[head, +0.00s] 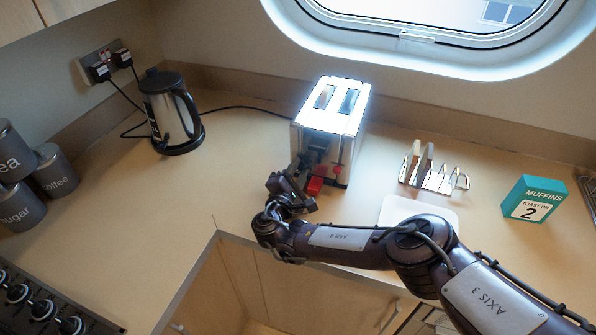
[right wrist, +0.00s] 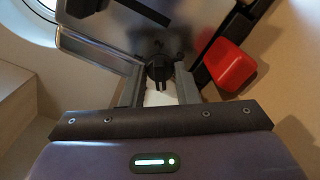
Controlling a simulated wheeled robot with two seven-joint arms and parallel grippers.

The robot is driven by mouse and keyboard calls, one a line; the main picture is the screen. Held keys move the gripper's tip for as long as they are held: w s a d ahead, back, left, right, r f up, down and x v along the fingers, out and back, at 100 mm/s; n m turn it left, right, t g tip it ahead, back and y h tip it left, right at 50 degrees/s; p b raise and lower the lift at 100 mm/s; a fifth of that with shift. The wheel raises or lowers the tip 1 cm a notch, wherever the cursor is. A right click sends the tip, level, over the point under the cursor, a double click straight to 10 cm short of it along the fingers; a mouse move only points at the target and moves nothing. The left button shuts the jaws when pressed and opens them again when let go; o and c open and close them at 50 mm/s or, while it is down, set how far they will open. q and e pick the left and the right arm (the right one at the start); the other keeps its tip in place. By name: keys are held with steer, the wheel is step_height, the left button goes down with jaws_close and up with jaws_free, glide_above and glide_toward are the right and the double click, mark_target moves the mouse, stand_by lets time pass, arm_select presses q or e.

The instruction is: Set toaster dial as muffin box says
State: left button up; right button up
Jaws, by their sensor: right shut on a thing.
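The toaster (head: 331,119) is a shiny chrome two-slot one, standing on the worktop below the porthole. Its black dial (right wrist: 158,70) is on the end facing me, with dark marks around it. My right gripper (head: 301,183) is at that end; in the right wrist view its fingers (right wrist: 158,82) are shut on the dial. The dial's exact setting is not readable. A red lever block (right wrist: 230,65) is beside the fingers and also shows in the head view (head: 314,186). The teal muffin box (head: 533,199) at the right reads "MUFFINS TOAST ON 2". My left gripper is not in view.
A kettle (head: 171,111) stands left of the toaster. A toast rack (head: 432,170) and a white board (head: 393,209) are to its right. Canisters (head: 53,172) and a hob (head: 40,306) are at the left. The worktop between kettle and toaster is mostly clear.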

steer(key=n, duration=0.3)
steer(key=shift+n, duration=0.3)
steer(key=n, duration=0.4)
steer(key=shift+f+n, duration=0.1)
steer(key=shift+n, duration=0.2)
steer(key=n+b, duration=0.2)
steer(key=n, duration=0.2)
steer(key=shift+n, duration=0.3)
steer(key=n+b, duration=0.3)
steer(key=n, duration=0.1)
steer(key=shift+f, duration=0.1)
steer(key=n+b, duration=0.3)
steer(key=n, duration=0.1)
steer(key=shift+a, duration=0.1)
steer(key=n+b, duration=0.3)
steer(key=n, duration=0.1)
steer(key=shift+n, duration=0.3)
steer(key=n+b, duration=0.7)
steer(key=n, duration=0.1)
steer(key=shift+n, duration=0.4)
steer(key=shift+b, duration=0.35)
steer(key=shift+n, duration=0.6)
